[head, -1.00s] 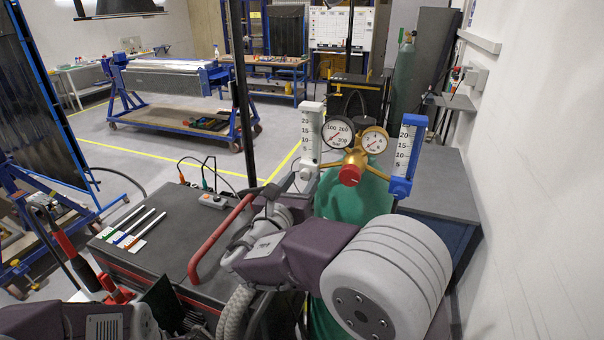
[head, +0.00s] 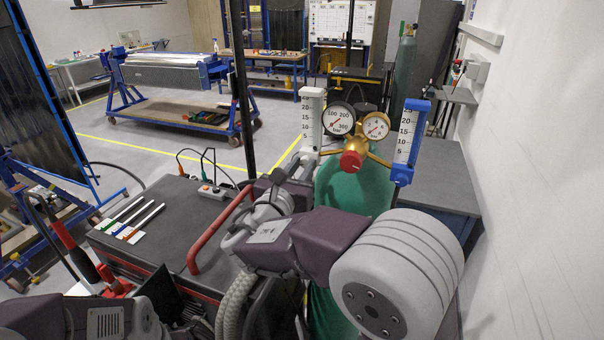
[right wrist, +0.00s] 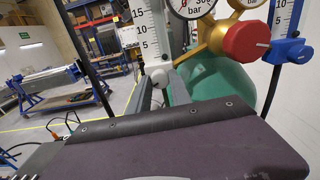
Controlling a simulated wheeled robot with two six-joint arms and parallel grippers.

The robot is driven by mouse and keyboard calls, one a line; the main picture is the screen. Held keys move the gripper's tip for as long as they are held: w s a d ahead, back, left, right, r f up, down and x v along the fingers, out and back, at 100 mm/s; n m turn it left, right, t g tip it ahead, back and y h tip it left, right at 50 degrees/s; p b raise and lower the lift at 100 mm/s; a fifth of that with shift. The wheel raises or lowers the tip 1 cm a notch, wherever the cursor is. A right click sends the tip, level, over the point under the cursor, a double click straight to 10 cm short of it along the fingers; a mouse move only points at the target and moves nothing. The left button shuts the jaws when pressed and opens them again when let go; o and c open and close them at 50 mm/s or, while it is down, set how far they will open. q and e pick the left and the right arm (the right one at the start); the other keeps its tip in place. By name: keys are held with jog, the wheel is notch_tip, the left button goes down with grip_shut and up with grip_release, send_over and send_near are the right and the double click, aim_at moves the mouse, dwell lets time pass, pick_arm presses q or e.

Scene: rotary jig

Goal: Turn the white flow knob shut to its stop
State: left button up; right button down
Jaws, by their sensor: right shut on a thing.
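The white flowmeter (head: 311,120) stands upright left of the gauges, with a printed scale. Its white flow knob (right wrist: 158,75) is a small pale round piece at the meter's foot in the right wrist view. My right gripper (right wrist: 159,84) is shut on the knob, one finger on each side. In the head view my right gripper (head: 299,170) is at the foot of the white meter, and the knob is hard to make out there.
A brass regulator with a red knob (head: 350,161) and two gauges (head: 339,118) sits on the green cylinder (head: 345,195), close right of the gripper. A blue flowmeter (head: 409,135) stands further right. A dark cart top (head: 165,235) with a red rail (head: 213,235) lies left.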

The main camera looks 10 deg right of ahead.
jog(key=m+b, duration=0.4)
jog(key=b, duration=0.2)
jog(key=m+b, duration=0.5)
jog(key=b, duration=0.1)
jog(key=m+b, duration=0.5)
jog(key=b, duration=0.1)
jog(key=shift+f+b, duration=0.35)
jog(key=m+b, duration=0.3)
jog(key=m, duration=0.2)
jog(key=shift+b, duration=0.3)
jog(key=shift+r+m+b, duration=0.2)
jog(key=shift+m+b, duration=1)
jog(key=shift+m, duration=1)
jog(key=shift+r, duration=0.1)
jog(key=c, duration=1.2)
grip_release()
jog(key=shift+o, duration=0.2)
jog(key=b+v, duration=0.1)
jog(key=v, duration=0.8)
